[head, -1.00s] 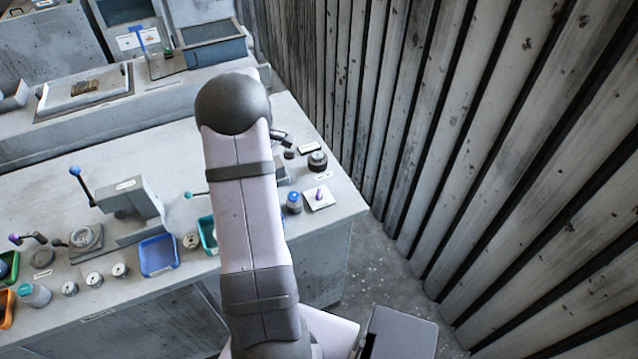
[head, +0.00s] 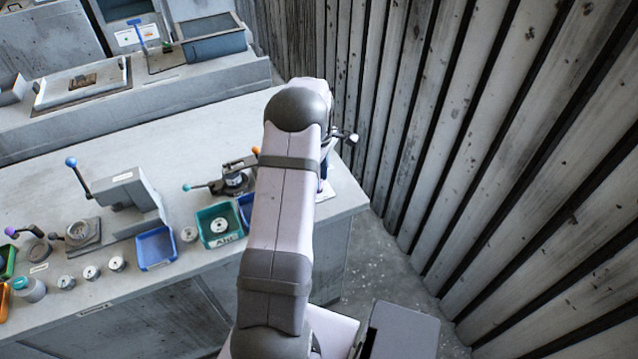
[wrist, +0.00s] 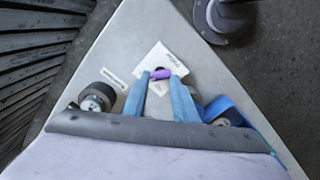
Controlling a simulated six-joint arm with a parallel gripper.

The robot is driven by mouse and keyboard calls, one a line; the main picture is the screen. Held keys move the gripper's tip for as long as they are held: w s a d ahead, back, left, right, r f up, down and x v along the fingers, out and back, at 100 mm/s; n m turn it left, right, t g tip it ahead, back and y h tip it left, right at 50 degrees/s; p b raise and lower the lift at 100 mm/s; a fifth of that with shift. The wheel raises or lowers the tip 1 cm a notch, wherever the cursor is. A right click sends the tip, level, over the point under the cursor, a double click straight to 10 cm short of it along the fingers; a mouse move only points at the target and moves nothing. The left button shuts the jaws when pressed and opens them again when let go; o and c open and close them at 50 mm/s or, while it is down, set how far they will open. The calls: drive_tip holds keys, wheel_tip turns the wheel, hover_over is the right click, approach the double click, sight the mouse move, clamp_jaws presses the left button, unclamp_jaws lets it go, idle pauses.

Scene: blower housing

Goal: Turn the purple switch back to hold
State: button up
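The purple switch (wrist: 160,74) sits on a white square plate (wrist: 160,56) near the bench corner. In the wrist view its handle lies crosswise between the tips of my gripper's two blue fingers. My gripper (wrist: 161,78) is open, with the fingers apart on either side of the handle. I cannot tell whether either finger touches it or how high the tips are. In the head view my arm hides most of the switch, and only an edge of the plate (head: 326,189) shows beside it.
A dark round knob with a pale face (wrist: 97,98) and a blue-topped part (wrist: 225,109) flank the plate. The bench (head: 345,195) ends close by, near the ribbed wall (head: 480,150). Trays, including a teal one (head: 219,226), stand left of my arm.

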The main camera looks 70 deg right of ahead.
drive_tip(key=shift+a+f, duration=0.3)
drive_tip(key=shift+f, duration=0.5)
drive_tip(key=shift+s+a+r+m, duration=0.1)
drive_tip(key=shift+a+m, duration=0.1)
drive_tip(key=shift+m, duration=0.5)
drive_tip(key=shift+d+m, duration=0.1)
drive_tip(key=shift+m, duration=1.1)
drive_tip(key=m, duration=0.2)
drive_tip(key=shift+m+b, duration=0.3)
drive_tip(key=m, duration=0.5)
drive_tip(key=shift+m, duration=0.3)
drive_tip(key=shift+w+d+f+m, duration=0.35)
drive_tip(key=shift+d+m, duration=0.15)
drive_tip(key=shift+m, duration=0.4)
drive_tip(key=shift+s+a+f, duration=0.25)
drive_tip(key=shift+f, duration=0.05)
drive_tip(key=shift+w+d+f, duration=0.1)
drive_tip(key=shift+d+f, duration=0.05)
drive_tip(key=shift+d, duration=0.05)
drive_tip(key=shift+a, duration=0.1)
